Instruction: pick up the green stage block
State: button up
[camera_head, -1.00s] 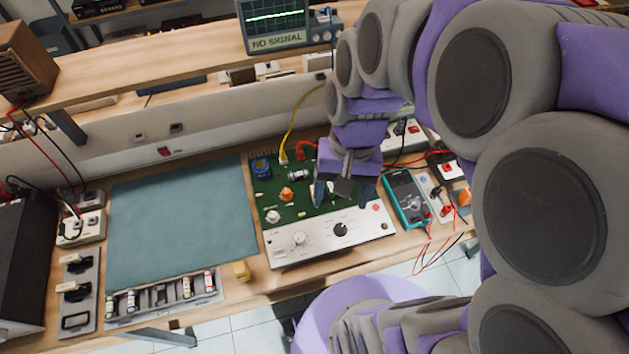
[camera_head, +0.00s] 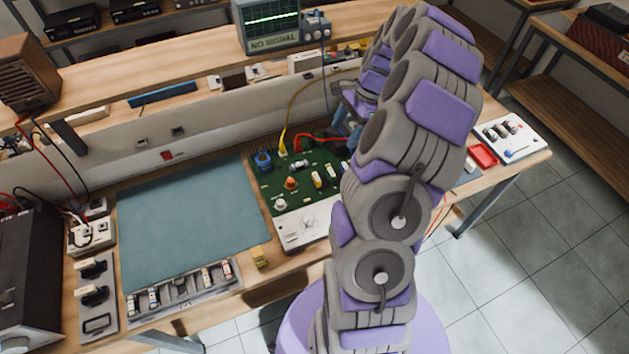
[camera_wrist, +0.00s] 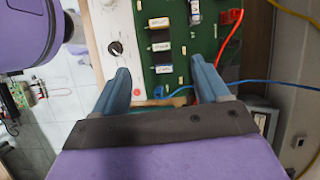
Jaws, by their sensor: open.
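No block stands out clearly as the green stage block. In the wrist view several small banded blocks sit on the green circuit board (camera_wrist: 178,40): a pale one (camera_wrist: 159,22), a dark one with pale ends (camera_wrist: 162,46) and a small pale one (camera_wrist: 164,69). My gripper (camera_wrist: 160,72) is open and empty, its blue fingers apart on either side of this row. In the head view the board (camera_head: 268,188) carries small blocks (camera_head: 317,180) beside knobs; my arm covers its right part and most of my gripper.
A slotted tray (camera_head: 190,305) with several small banded cylinders lies at the front of the teal mat (camera_head: 190,220). A yellow block (camera_head: 259,256) lies near the bench edge. Red, yellow and blue cables cross near the board. A scope (camera_head: 268,25) stands on the shelf.

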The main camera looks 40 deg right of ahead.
jog(key=d, duration=0.1)
jog(key=b, duration=0.3)
send_over(331, 172)
jog(key=shift+m, duration=0.3)
jog(key=f, duration=1.2)
jog(key=shift+w+d, duration=0.1)
jog(key=shift+d, duration=0.3)
jog(key=shift+f, duration=0.15)
jog(key=shift+d+f, duration=0.45)
jog(key=b+x, duration=0.1)
jog(key=x, duration=0.3)
jog(key=shift+d+f, duration=0.15)
jog(key=shift+f, duration=0.1)
jog(key=shift+a+f, duration=0.1)
jog(key=shift+a, duration=0.3)
jog(key=shift+d, duration=0.5)
jog(key=c, duration=0.6)
jog(key=shift+a, duration=0.35)
jog(key=c, duration=0.4)
